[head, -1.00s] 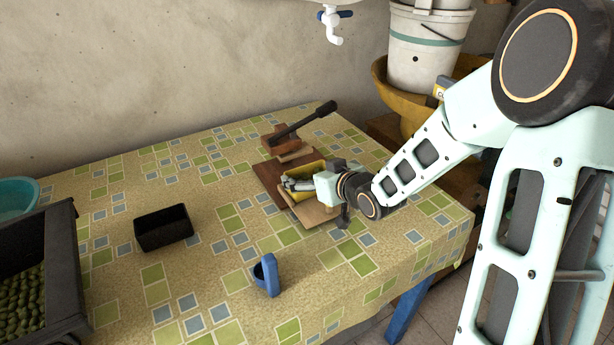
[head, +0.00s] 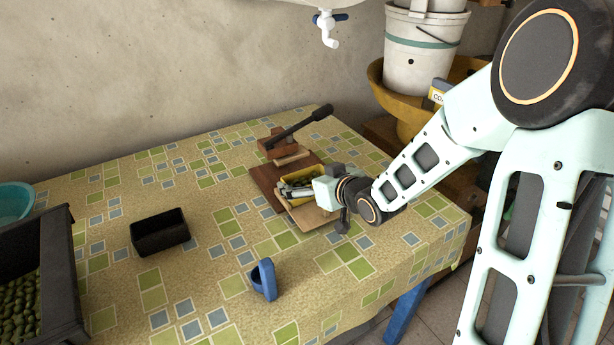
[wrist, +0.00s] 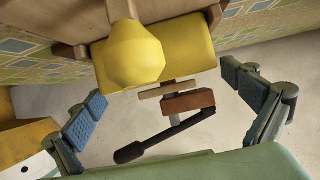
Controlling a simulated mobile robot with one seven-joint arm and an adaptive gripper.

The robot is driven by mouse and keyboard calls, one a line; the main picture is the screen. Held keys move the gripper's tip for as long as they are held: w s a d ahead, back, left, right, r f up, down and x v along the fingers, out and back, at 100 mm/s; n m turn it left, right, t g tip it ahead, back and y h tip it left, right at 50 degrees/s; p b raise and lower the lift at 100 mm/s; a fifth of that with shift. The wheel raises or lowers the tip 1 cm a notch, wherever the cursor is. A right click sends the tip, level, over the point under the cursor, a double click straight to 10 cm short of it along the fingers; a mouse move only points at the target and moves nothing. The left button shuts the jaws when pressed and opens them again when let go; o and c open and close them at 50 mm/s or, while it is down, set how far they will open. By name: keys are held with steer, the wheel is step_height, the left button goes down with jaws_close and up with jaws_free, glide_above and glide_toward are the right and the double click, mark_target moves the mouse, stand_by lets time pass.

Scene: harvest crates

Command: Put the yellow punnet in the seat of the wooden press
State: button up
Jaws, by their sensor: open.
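The yellow punnet (head: 314,168) stands on the reddish-brown base of the wooden press (head: 262,176), in front of its block and dark lever. My gripper (head: 290,188) is open at the punnet, reaching in from the right. In the wrist view the two blue-padded fingers (wrist: 163,84) are wide apart, with the yellow punnet (wrist: 190,45) beyond and between them. A rounded yellow shape (wrist: 133,55) overlaps it there.
A black open box (head: 160,240) and a small blue holder (head: 263,280) stand on the tiled-pattern cloth. A dark crate of green fruit (head: 57,260) is at the left. White buckets (head: 422,45) stand behind the table at right. The cloth between box and press is clear.

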steer(key=p+v, duration=0.2)
steer(key=v, duration=0.8)
steer(key=shift+r+p, duration=0.2)
steer(key=shift+p, duration=0.15)
steer(key=shift+s+d+r, duration=0.1)
steer(key=shift+s+d, duration=0.2)
steer(key=shift+s, duration=0.15)
steer(key=shift+w, duration=0.1)
